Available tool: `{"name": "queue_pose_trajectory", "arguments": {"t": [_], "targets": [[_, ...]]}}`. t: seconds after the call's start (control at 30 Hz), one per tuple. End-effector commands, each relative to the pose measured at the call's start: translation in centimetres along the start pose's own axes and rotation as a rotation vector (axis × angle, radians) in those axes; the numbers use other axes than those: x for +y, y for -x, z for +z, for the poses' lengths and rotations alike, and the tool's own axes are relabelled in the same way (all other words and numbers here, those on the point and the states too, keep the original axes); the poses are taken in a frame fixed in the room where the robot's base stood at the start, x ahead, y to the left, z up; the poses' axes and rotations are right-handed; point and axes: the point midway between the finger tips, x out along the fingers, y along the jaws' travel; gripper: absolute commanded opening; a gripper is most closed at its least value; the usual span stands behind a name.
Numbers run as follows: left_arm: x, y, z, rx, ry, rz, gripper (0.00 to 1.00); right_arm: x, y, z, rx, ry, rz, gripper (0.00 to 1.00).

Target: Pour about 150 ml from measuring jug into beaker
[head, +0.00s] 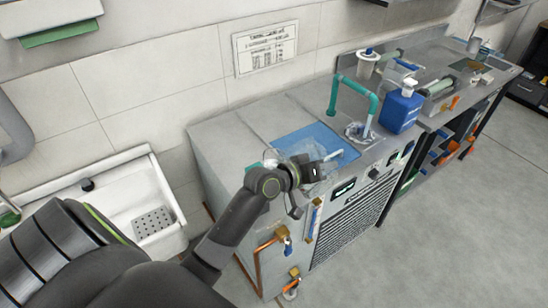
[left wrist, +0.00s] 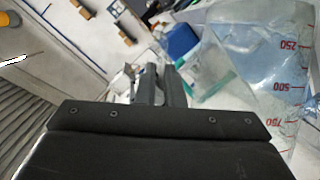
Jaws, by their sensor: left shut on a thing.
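The clear measuring jug (left wrist: 268,50), with red marks 250, 500 and 750, fills the right side of the left wrist view. In the head view its clear body is hard to make out over the blue patch. My left gripper (left wrist: 160,85) is shut at the clear part on the jug's near side, seemingly its handle. The gripper also shows in the head view (head: 314,172), over the front of the metal unit. How much liquid the jug holds is unclear. I cannot pick out the beaker with certainty among the clear shapes behind the gripper. My right gripper is out of view.
A blue patch (head: 335,140) lies on the metal unit's top (head: 225,138). A green curved pipe (head: 352,88) and a blue bottle (head: 402,108) stand to its right. A white sink (head: 112,190) is at left. A bench with several items continues to the right.

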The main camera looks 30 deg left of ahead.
Motion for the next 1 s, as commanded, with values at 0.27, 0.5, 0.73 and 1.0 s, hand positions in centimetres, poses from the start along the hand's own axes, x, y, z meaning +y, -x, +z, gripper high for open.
{"name": "queue_pose_trajectory", "arguments": {"t": [0.27, 0.5, 0.73, 1.0], "targets": [[-0.6, -1.5, 3.8, -0.01, -0.205, -0.074, 0.0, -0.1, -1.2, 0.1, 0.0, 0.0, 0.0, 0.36], [-0.6, -2.6, 6.5, -0.019, -0.375, -0.133, 0.0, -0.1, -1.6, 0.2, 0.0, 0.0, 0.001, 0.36], [-1.1, -3.6, 9.0, -0.027, -0.554, -0.196, 0.0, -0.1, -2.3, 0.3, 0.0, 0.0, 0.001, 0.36], [-1.1, -4.1, 10.0, -0.034, -0.708, -0.251, 0.0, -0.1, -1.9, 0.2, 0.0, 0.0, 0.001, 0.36]]}}
